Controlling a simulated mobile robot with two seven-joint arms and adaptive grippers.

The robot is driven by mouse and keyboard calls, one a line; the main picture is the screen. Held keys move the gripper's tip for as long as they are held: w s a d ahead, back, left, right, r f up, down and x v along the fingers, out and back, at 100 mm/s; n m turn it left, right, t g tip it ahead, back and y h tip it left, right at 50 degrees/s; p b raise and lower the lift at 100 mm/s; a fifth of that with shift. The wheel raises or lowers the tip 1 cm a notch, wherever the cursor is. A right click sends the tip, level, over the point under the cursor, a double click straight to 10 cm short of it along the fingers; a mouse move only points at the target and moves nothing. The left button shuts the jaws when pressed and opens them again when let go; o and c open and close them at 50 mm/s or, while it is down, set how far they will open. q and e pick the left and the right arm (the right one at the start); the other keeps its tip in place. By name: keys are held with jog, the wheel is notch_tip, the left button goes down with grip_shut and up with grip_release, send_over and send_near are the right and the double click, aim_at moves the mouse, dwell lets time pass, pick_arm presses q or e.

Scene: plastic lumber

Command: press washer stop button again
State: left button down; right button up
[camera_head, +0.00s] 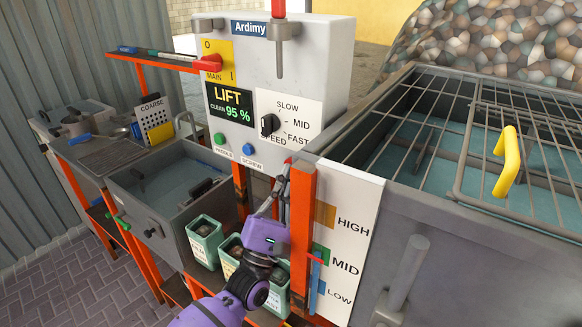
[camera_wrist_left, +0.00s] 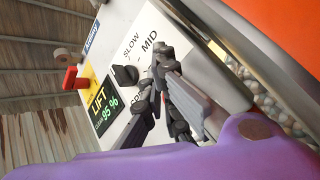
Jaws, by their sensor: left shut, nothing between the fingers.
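The washer's control panel (camera_head: 270,120) is a pale box marked Ardimy, with a LIFT / CLEAN 95 % screen (camera_head: 231,105). A green button (camera_head: 219,139) marked PADDLE and a blue button (camera_head: 248,149) marked SCREW sit below it. A small red part (camera_head: 288,161) shows at the panel's lower right, right at my left gripper's tip; I cannot tell whether it is the stop button or whether they touch. My left gripper (camera_head: 283,182) is shut and empty, pointing up beside the orange post. In the left wrist view its dark fingers (camera_wrist_left: 165,85) cover part of the panel.
A black speed knob (camera_head: 269,125) and a red MAIN lever (camera_head: 207,63) are on the panel. The orange post (camera_head: 301,215) and HIGH/MID/LOW board (camera_head: 346,225) stand close right of the gripper. Small bins (camera_head: 204,243) stand below. A grated tank (camera_head: 460,225) fills the right.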

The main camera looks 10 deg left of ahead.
pick_arm(q)
jog(key=shift+r, duration=0.15)
jog(key=s, duration=0.1)
jog(key=s+a, duration=0.1)
jog(key=s, duration=0.2)
jog(key=shift+s+a+f+p, duration=0.25)
jog(key=shift+s+a+p, duration=0.05)
jog(key=shift+s+a, duration=0.1)
dwell(0.5)
